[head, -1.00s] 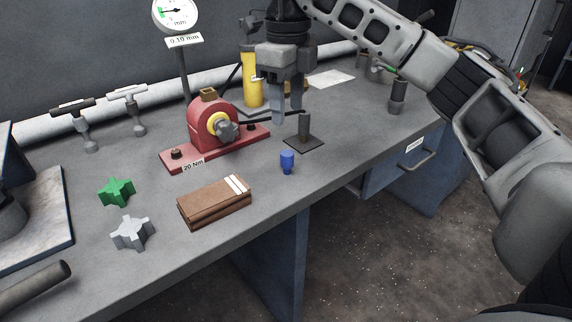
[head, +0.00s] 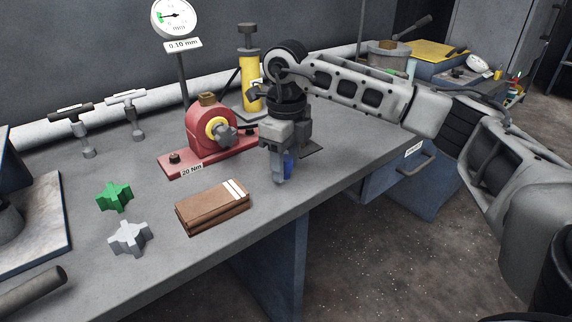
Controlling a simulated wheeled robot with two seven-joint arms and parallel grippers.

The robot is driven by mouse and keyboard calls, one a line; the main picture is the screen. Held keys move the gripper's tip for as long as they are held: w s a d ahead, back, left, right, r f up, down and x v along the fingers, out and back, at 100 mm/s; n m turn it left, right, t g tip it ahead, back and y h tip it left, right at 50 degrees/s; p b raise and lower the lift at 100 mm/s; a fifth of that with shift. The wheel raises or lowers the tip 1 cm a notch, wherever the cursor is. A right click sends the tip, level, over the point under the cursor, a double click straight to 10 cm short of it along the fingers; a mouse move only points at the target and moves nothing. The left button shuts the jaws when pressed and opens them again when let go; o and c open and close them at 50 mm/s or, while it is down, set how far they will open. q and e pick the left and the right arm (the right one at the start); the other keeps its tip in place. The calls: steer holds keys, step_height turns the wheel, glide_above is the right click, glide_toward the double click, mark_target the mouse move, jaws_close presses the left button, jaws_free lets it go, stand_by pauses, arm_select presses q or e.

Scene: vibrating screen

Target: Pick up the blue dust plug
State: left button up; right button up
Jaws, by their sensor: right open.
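The blue dust plug (head: 288,165) stands on the grey workbench, right of the red bearing block and behind the right end of the brown block. My right gripper (head: 282,172) points down right at the plug. One finger shows in front of the plug and hides part of it. The jaws are open, with the plug at or between the fingers; I cannot tell whether they touch it. My left gripper is not in view.
The red bearing block (head: 207,133) and a brown block (head: 212,207) are close to the left. A green star knob (head: 114,196) and a grey one (head: 130,237) lie further left. A yellow cylinder (head: 250,83) stands behind. The bench's front edge is near.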

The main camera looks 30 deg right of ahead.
steer(key=c, duration=1)
steer(key=shift+c, duration=0.2)
steer(key=shift+r, duration=0.2)
